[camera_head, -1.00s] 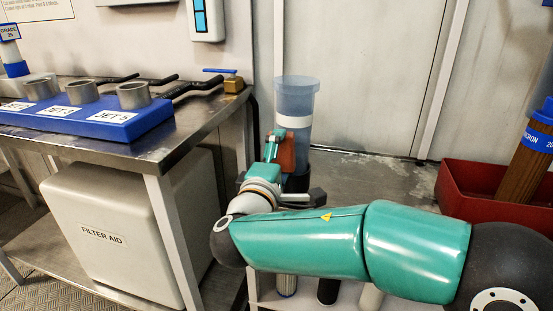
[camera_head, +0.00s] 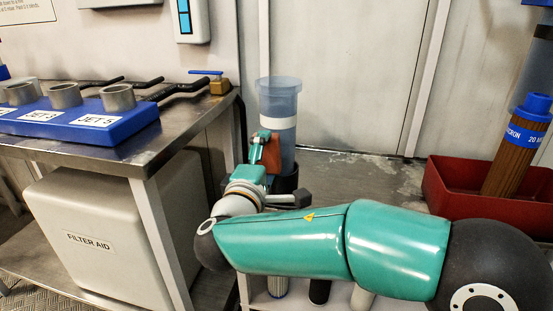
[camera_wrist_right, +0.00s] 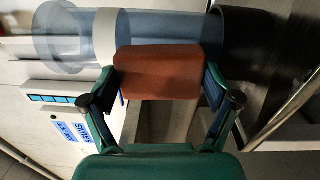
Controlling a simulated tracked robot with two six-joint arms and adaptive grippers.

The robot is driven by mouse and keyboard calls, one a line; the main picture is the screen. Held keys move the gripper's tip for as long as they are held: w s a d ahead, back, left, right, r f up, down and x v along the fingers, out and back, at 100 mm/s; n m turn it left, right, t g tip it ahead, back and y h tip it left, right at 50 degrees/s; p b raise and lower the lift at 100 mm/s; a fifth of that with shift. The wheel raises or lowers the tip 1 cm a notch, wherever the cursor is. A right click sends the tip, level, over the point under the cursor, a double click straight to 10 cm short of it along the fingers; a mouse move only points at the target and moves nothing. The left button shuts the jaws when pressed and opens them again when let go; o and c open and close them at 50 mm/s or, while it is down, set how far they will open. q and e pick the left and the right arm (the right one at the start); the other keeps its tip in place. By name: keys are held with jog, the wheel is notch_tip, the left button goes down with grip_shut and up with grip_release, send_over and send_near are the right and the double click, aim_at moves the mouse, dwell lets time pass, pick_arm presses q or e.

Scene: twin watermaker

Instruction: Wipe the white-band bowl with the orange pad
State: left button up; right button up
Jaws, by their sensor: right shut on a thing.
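The white-band bowl (camera_head: 279,105) is a clear blue cylinder with a white band, standing upright in a dark holder (camera_head: 284,183) on the metal bench. It also shows lying sideways across the top of the right wrist view (camera_wrist_right: 165,28). My right gripper (camera_head: 266,152) is shut on the orange pad (camera_wrist_right: 158,72), which lies between its fingers. The pad is at the bowl's side, below the white band; it looks to touch the wall, but the exact contact is hard to tell. My left gripper is not in view.
A metal table at left holds a blue rack (camera_head: 75,120) with several grey rings. Below stands a FILTER AID box (camera_head: 95,235). A red tray (camera_head: 450,188) with a brown filter cartridge (camera_head: 515,155) is at right. The bench right of the bowl is clear.

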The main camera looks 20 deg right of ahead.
jog(key=shift+w+a, duration=0.15)
jog(key=shift+a, duration=0.1)
jog(key=v, duration=0.6)
dwell(0.5)
jog(key=shift+d+r, duration=0.1)
jog(key=v, duration=0.3)
dwell(0.3)
dwell(0.4)
